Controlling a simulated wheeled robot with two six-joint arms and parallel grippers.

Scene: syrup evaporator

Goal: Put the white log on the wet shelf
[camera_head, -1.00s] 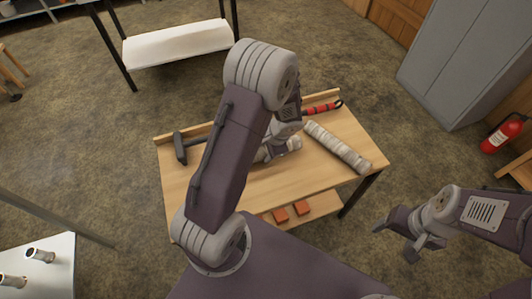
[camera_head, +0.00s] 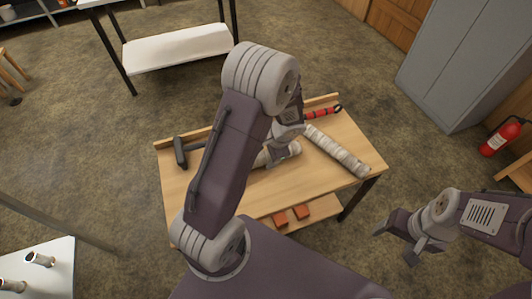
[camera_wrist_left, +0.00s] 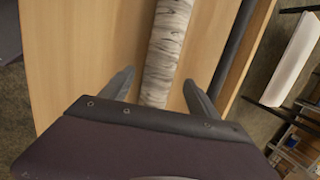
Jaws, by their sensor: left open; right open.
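A pale, dark-streaked log (camera_head: 340,152) lies diagonally on the right part of the wooden table. Another pale piece (camera_head: 282,154) lies partly hidden beneath my left arm. In the left wrist view, a whitish streaked log (camera_wrist_left: 167,45) lies on the table and runs between the spread fingers of my left gripper (camera_wrist_left: 158,95). They are open and do not visibly squeeze it. My right gripper (camera_head: 397,243) is open and empty to the right of the table. I cannot tell which surface is the wet shelf.
The wooden table (camera_head: 225,205) has a lower shelf (camera_head: 325,207) with orange blocks (camera_head: 291,215). A black-headed hammer (camera_head: 181,152) and a red-handled tool (camera_head: 320,114) lie on top. A rack with a white slab (camera_head: 180,45) stands behind; a grey cabinet (camera_head: 470,60) stands right.

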